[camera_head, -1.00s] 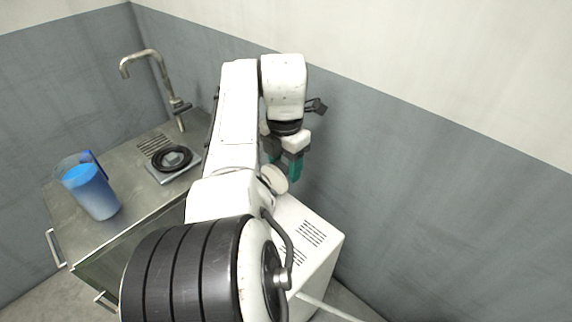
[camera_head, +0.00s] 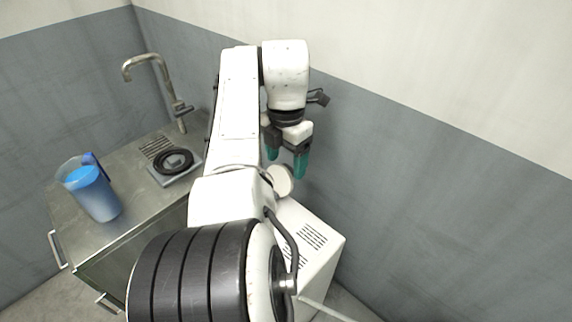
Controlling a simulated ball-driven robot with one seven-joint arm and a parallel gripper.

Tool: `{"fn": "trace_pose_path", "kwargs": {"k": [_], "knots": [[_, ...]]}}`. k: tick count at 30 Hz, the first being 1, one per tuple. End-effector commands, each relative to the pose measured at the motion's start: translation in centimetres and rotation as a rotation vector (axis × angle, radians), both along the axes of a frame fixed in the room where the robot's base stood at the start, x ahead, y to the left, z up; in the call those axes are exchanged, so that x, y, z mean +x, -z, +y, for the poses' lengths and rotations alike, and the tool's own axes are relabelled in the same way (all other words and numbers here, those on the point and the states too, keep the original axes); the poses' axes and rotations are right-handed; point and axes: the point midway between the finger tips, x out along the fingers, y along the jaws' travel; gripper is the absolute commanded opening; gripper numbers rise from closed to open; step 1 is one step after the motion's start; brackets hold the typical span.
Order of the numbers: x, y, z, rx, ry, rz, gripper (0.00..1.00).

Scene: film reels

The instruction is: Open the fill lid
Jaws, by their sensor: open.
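A white boxy machine (camera_head: 322,225) with vent slots stands below and right of my arm. A round off-white disc (camera_head: 284,181), which looks like the fill lid, shows upright or tilted above the machine's back edge, partly hidden by my arm. My gripper (camera_head: 287,166) has teal fingertips that point down and stand apart with nothing between them. It is above and just behind the disc in the picture; I cannot tell if it touches it.
A metal counter (camera_head: 135,222) on the left carries a pitcher of blue liquid (camera_head: 93,192), a black ring on a small plate (camera_head: 174,160) and a tap (camera_head: 155,75). Grey walls (camera_head: 440,190) close off the back and right. My arm hides much of the middle.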

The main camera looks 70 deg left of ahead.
Motion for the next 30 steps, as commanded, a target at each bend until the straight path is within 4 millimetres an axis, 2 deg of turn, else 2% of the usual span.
{"fn": "trace_pose_path", "kwargs": {"k": [1,6,12,18,30], "knots": [[0.1,-1.1,0.1,0.004,0.0,-0.001,0.72],[0.1,-4.4,0.0,0.003,0.0,-0.002,0.72],[0.0,-6.8,-0.1,0.0,0.001,0.0,0.72],[0.0,-7.6,-0.1,-0.001,0.001,0.001,0.72],[0.0,-7.5,-0.1,-0.001,0.001,0.0,0.72]]}}
